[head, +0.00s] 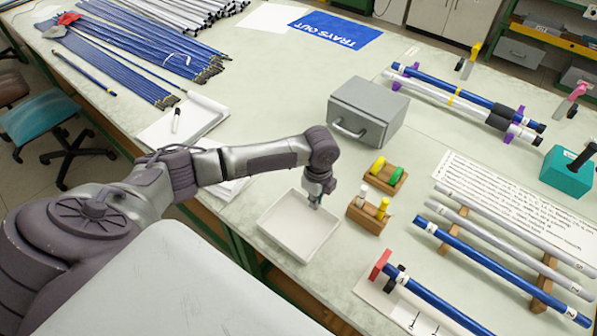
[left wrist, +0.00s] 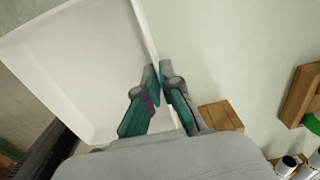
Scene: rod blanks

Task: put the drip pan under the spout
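The drip pan (head: 290,236) is a shallow white rectangular tray at the table's near edge, left of the small wooden blocks. It fills the upper left of the left wrist view (left wrist: 75,60). My left gripper (head: 316,204) is at the pan's right wall. In the left wrist view its teal-grey fingers (left wrist: 158,70) are close together, one inside and one outside the wall, pinching it. Whether the pan rests on the table or is slightly raised, I cannot tell. I cannot clearly make out a spout. My right gripper is not in view.
Wooden blocks with yellow and green pieces (head: 384,175) stand right of the pan. A grey box (head: 366,110) with a handle is behind. Blue and grey rods (head: 490,262) lie at the right. A teal block (head: 566,172) stands at the far right. Open table lies beyond the grey box.

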